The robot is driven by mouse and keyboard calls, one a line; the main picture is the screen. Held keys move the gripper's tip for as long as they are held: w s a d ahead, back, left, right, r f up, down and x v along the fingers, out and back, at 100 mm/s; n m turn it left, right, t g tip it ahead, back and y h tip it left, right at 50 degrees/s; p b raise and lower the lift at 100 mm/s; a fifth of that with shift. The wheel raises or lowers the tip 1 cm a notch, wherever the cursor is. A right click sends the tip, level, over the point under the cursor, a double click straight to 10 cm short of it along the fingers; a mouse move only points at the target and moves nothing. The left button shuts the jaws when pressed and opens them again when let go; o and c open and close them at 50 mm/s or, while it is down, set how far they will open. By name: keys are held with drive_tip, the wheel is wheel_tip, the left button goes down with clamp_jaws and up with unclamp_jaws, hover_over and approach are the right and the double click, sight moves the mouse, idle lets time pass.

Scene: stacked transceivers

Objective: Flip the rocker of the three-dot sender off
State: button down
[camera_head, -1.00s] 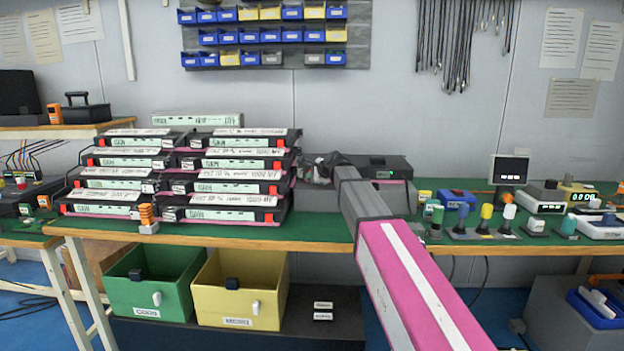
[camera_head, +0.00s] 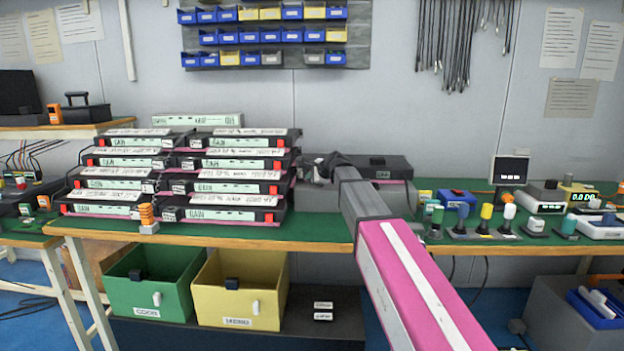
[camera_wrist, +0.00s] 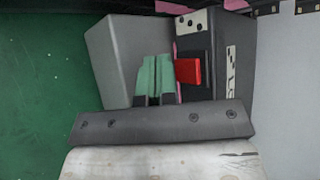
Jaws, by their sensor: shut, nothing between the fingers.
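The three-dot sender (camera_wrist: 212,80) is a dark box in the wrist view, with a white plate of three black dots (camera_wrist: 193,22) and a red rocker (camera_wrist: 188,72) below it. The rocker sticks out on the side facing my fingers; its exact tilt is hard to read. My gripper (camera_wrist: 155,65) is shut and empty, its pale green fingers just left of the rocker; I cannot tell whether they touch it. In the head view, my gripper is a dark shape at the inner end of my arm, beside a black box (camera_head: 385,163) whose small display is dark.
A grey block (camera_wrist: 112,55) stands close left of my fingers. In the head view, stacked transceivers (camera_head: 215,165) stand left of my gripper, and several knobs and small devices (camera_head: 485,220) stand right. Green (camera_head: 140,290) and yellow (camera_head: 240,290) bins are below the bench.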

drive_tip(key=shift+s, duration=0.2)
drive_tip(key=shift+s+a+r, duration=0.1)
drive_tip(key=shift+s+r, duration=0.1)
drive_tip(key=shift+s, duration=1)
drive_tip(key=shift+s+r, duration=0.2)
drive_tip(key=shift+s, duration=1)
